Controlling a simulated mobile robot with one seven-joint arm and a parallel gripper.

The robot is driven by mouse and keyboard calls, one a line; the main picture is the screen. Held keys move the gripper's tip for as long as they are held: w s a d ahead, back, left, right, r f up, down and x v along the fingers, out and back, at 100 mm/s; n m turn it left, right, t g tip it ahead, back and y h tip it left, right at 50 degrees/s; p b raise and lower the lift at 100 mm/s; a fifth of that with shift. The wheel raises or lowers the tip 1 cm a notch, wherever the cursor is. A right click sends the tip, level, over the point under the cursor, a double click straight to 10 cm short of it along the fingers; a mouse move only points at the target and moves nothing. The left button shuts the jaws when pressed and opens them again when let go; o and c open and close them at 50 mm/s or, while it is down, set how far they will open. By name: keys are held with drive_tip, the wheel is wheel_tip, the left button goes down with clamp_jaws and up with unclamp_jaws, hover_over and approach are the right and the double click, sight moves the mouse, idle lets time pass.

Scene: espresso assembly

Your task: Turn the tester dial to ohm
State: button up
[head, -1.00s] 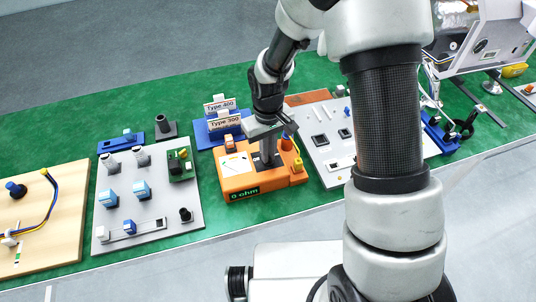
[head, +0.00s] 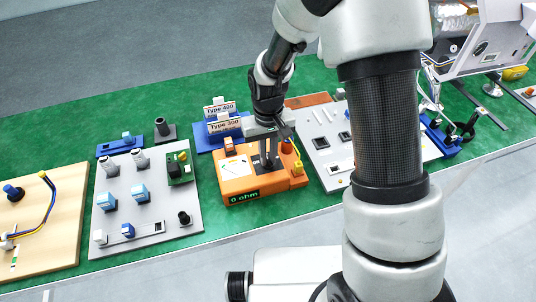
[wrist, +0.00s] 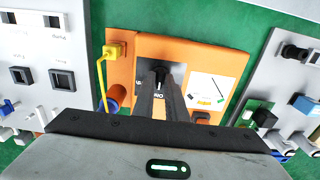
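The tester is an orange box (head: 238,178) in the middle of the green table. Its small display (head: 244,197) reads "0 ohm". My gripper (head: 268,163) points down over the tester's top face. In the wrist view, my gripper's two dark fingers (wrist: 160,85) stand close together at the black dial (wrist: 163,70) and appear shut on it. The fingers hide much of the dial, so its pointer direction cannot be told. A white panel with a drawn needle (wrist: 207,89) lies beside the dial on the tester.
A yellow plug with a cable (wrist: 115,50) sits on the tester's edge. A grey board with several parts (head: 148,200) is to the left. A white board (head: 325,130) is to the right. Blue holders with type labels (head: 222,124) stand behind.

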sight(268, 159)
drive_tip(key=o, duration=0.3)
wheel_tip(268, 159, up, 18)
drive_tip(key=p, duration=0.1)
drive_tip(key=shift+f, duration=0.25)
idle(0.4)
